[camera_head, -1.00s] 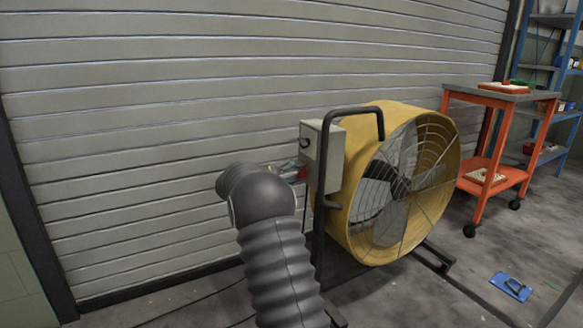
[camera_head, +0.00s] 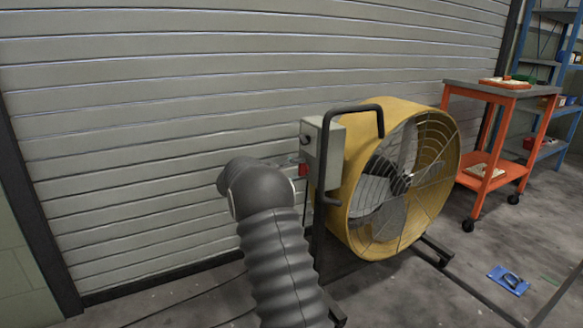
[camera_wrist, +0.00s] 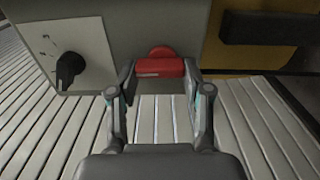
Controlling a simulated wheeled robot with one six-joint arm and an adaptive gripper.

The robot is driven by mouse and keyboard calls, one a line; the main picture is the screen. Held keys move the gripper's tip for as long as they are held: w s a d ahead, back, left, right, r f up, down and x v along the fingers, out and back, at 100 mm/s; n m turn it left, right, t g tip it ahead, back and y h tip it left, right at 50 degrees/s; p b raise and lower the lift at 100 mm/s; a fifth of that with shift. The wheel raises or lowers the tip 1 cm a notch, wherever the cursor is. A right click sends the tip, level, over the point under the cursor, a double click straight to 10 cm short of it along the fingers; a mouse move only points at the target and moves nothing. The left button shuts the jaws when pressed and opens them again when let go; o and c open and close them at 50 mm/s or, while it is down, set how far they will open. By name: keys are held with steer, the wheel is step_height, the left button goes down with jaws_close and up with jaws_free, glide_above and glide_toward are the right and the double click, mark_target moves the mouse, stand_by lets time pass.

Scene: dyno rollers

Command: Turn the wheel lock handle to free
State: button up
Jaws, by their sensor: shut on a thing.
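The red wheel lock handle (camera_wrist: 160,67) is in the upper middle of the wrist view, by the underside of a grey box (camera_wrist: 95,25). My gripper (camera_wrist: 160,75) has its two fingers on either side of the handle and is shut on it. In the head view a small bit of the red handle (camera_head: 303,169) shows beside the grey box (camera_head: 322,150) on the yellow drum fan (camera_head: 365,185). A black knob (camera_wrist: 70,68) sits on a white plate left of the handle in the wrist view.
A black tube frame (camera_head: 319,210) stands close to the right of my arm. A ribbed shutter wall (camera_head: 130,130) is behind. An orange cart (camera_head: 485,180) and a blue floor tool (camera_head: 508,280) are at the right.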

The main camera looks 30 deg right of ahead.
steer(key=shift+r, duration=0.3)
steer(key=o, duration=1.2)
steer(key=shift+d, duration=0.15)
steer(key=shift+c, duration=0.2)
steer(key=shift+f, duration=0.1)
steer(key=a, duration=1.2)
steer(key=shift+w+a, duration=0.15)
steer(key=shift+w, duration=0.2)
